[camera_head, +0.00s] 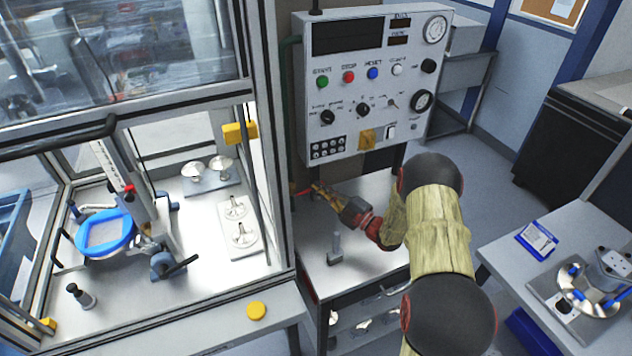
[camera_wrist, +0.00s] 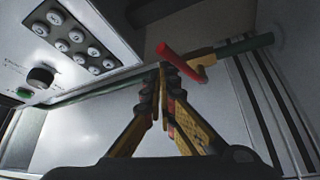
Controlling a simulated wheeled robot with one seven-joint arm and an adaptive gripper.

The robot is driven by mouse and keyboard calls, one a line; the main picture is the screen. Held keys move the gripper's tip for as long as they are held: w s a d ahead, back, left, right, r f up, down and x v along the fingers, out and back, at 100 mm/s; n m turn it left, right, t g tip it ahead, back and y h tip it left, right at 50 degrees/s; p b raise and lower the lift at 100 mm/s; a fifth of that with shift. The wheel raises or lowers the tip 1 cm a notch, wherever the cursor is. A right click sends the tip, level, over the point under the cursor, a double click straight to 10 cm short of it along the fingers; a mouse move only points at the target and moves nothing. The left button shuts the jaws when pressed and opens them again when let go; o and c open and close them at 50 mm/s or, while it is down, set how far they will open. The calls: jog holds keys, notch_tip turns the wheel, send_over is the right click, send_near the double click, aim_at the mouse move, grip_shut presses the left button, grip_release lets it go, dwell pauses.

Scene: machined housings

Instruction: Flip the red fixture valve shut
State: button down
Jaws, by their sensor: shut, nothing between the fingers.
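The red valve lever (camera_wrist: 178,60) shows in the wrist view just beyond my fingertips. It sits on a brass-coloured valve body (camera_wrist: 205,58) in line with a green pipe (camera_wrist: 246,44) and stands at an angle to that pipe. In the head view a small red part of the lever (camera_head: 302,191) shows left of my gripper (camera_head: 317,188), by the cabinet post. My gripper is shut and empty; in the wrist view its fingertips (camera_wrist: 162,70) meet close beside the lever. I cannot tell whether they touch it. The valve body is hardly visible in the head view.
The control panel (camera_head: 366,85) with buttons and knobs stands above and behind my gripper. The glazed cabinet with its frame post (camera_head: 270,130) is close on the left. A small metal stand (camera_head: 336,250) is on the bench below. A side table (camera_head: 500,250) is at right.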

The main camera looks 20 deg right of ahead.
jog(key=shift+d+f+p, duration=0.2)
jog(key=shift+d+f, duration=0.1)
jog(key=shift+f, duration=0.4)
jog(key=shift+d+f+p, duration=0.15)
jog(key=shift+d+f, duration=0.1)
jog(key=shift+f, duration=0.6)
notch_tip(320, 180, up, 5)
jog(key=p, duration=0.4)
jog(key=s+f, duration=0.6)
jog(key=s, duration=0.3)
jog(key=shift+s+b, duration=0.2)
jog(key=shift+b, duration=0.1)
